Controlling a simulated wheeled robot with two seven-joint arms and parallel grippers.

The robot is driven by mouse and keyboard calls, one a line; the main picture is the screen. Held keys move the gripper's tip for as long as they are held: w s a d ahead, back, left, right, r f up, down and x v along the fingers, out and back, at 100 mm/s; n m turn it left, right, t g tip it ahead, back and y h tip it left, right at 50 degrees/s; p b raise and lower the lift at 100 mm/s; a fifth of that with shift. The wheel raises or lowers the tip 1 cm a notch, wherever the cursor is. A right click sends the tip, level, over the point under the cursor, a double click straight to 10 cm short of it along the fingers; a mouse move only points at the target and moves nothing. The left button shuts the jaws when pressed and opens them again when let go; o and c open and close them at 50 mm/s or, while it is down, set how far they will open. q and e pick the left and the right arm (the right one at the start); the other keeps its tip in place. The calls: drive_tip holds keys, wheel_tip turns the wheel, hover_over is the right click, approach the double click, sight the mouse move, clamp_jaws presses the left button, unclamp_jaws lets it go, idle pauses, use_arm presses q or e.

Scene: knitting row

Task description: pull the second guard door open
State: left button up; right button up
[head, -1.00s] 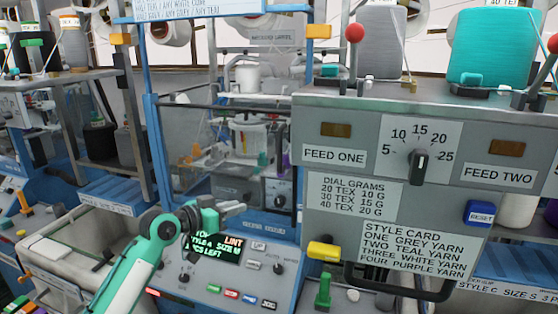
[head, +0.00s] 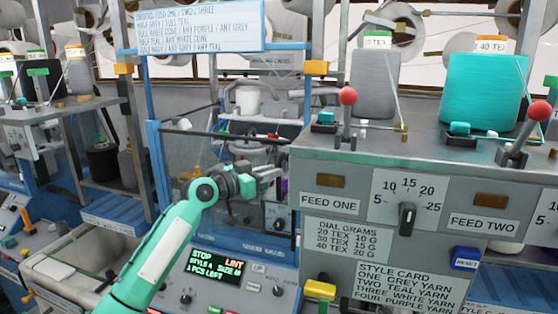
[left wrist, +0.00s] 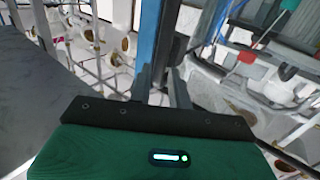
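The machine in front of me has a clear guard door (head: 190,160) between blue posts, with a dark bar (head: 225,135) across its upper part. Which door is the second one is not marked. My left gripper (head: 272,177) is in front of the door's right part, near the right blue post. In the left wrist view the two grey fingers (left wrist: 161,88) stand apart with a gap between them, and a blue post (left wrist: 170,40) shows just beyond. No held thing shows. Whether the fingers touch anything is unclear. My right gripper is out of view.
A grey feed box (head: 330,180) with red-knobbed levers and yarn cones stands close on the right. Below the door is a control panel (head: 235,285), its display (head: 215,265) reading STOP and LINT. A pale bin (head: 60,240) is at the lower left.

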sight(278, 195)
use_arm(q)
drive_tip(key=shift+p+x, duration=0.5)
drive_tip(key=shift+x, duration=1.2)
clamp_jaws()
drive_tip(key=shift+s+a, duration=0.1)
